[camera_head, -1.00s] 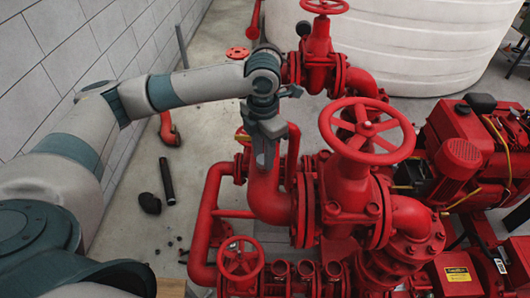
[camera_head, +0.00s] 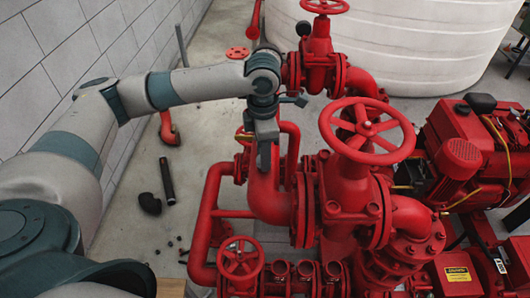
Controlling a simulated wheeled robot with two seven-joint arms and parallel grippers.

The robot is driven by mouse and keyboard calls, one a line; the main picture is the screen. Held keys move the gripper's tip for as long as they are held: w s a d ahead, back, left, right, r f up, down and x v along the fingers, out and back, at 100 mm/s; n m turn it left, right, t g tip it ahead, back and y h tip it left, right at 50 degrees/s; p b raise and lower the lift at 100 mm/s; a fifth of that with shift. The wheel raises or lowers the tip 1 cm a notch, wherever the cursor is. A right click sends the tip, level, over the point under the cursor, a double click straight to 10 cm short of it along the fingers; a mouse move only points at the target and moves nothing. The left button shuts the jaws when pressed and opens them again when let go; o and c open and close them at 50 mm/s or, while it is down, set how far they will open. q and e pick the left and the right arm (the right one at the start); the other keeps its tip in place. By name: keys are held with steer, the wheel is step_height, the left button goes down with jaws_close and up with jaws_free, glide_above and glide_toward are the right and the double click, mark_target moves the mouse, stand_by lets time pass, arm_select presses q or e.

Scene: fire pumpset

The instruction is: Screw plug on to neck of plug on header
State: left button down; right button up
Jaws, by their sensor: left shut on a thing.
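My left gripper (camera_head: 263,160) points down over the red pipework, in front of a thick red elbow pipe (camera_head: 268,198). Its fingers are seen nearly edge-on and look shut. Whatever is between the fingertips, presumably the plug, is too small or hidden to make out. I cannot tell whether the fingertips touch the pipework behind them. The neck on the header cannot be picked out behind the gripper. My right gripper is out of view.
A large red handwheel valve (camera_head: 367,132) stands right of the gripper, and a smaller handwheel (camera_head: 240,258) is below. A red engine (camera_head: 465,155) is at right. A white tank (camera_head: 400,40) stands behind. A black pipe piece (camera_head: 167,180) lies on open floor at left.

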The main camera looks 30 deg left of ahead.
arm_select(q)
steer(key=c, duration=1.4)
jaws_free()
steer(key=shift+c, duration=0.2)
steer(key=n, duration=0.4)
steer(key=shift+n, duration=0.3)
steer(key=n, duration=0.4)
steer(key=shift+n, duration=0.3)
